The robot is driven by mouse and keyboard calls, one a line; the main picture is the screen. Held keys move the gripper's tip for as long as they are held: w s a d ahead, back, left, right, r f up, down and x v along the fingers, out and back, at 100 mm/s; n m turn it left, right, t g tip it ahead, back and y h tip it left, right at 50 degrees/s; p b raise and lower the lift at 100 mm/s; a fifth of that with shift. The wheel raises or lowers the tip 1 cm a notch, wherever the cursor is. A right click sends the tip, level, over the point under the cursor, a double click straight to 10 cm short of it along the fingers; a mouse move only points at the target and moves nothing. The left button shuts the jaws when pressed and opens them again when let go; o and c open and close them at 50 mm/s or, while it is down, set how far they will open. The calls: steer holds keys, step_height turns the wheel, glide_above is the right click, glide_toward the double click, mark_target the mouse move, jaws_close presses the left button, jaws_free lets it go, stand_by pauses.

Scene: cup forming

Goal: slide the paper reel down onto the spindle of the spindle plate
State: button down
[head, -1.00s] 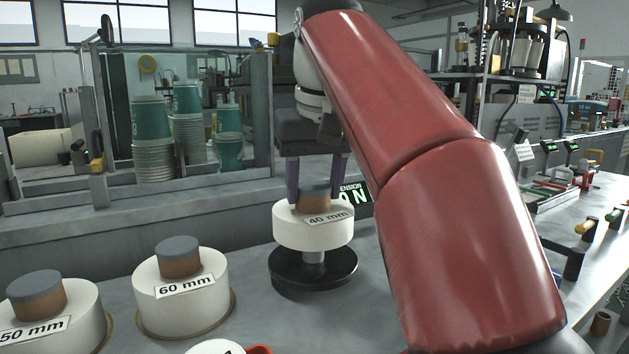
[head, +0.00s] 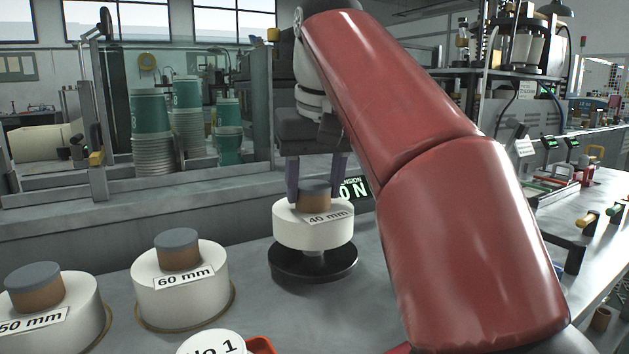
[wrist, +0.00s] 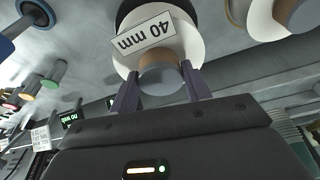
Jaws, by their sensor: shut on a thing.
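The white paper reel (head: 312,234) labelled "40 mm" has a brown core with a grey top. My gripper (head: 315,190) is shut on the reel's core from above, with a finger on each side. The reel also shows in the wrist view (wrist: 190,30), with the fingers (wrist: 165,88) at its core. The black spindle plate (head: 313,264) lies on the bench beneath the reel. A short stretch of grey spindle shows in the small gap between reel and plate. The reel looks level and over the spindle. The rest of the spindle is hidden inside the reel.
Reels labelled "60 mm" (head: 180,284) and "50 mm" (head: 45,312) stand on the bench to the left. A white disc (head: 212,346) and a red item (head: 260,346) are at the front edge. Stacked green and white cups (head: 187,130) stand behind a frame.

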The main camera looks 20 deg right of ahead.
mark_target(316, 187)
steer(key=shift+f+b, duration=1.2)
steer(key=shift+f, duration=0.45)
stand_by(0.4)
steer(key=shift+c, duration=0.6)
jaws_free()
steer(key=shift+r, duration=0.1)
step_height(316, 187, up, 6)
steer(key=p, duration=0.6)
steer(key=shift+f, duration=0.25)
steer(key=shift+r, duration=1.15)
steer(key=shift+s, duration=0.1)
